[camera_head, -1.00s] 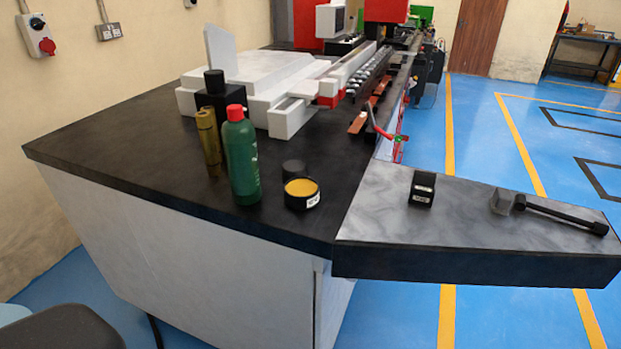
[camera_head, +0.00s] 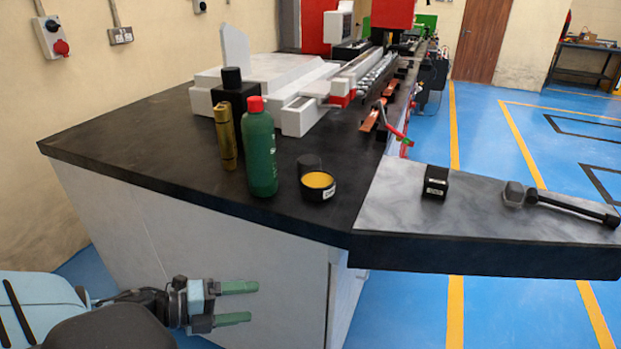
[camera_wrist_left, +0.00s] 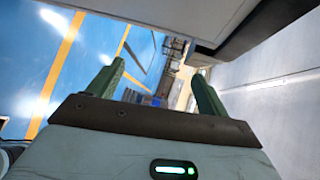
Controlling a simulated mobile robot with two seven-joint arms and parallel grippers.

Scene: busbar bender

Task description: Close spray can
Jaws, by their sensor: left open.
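A gold cylindrical can (camera_head: 226,136), which looks like a spray can, stands upright on the black bench top. A green bottle with a red cap (camera_head: 260,150) stands upright just right of it. A short black cylinder (camera_head: 309,164), possibly a loose cap, stands behind a round black tin with a yellow top (camera_head: 318,187). My left gripper (camera_head: 253,302) is open and empty, with green fingers pointing right. It is low in front of the bench's side panel, below the top. The left wrist view shows its spread fingers (camera_wrist_left: 158,70) with nothing between them. My right gripper is not in view.
A black block with a round top (camera_head: 233,92) stands behind the gold can. The bench's black top (camera_head: 130,143) is clear at left. A grey side slab (camera_head: 400,205) holds a small black box (camera_head: 435,182) and a black-handled tool (camera_head: 565,205).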

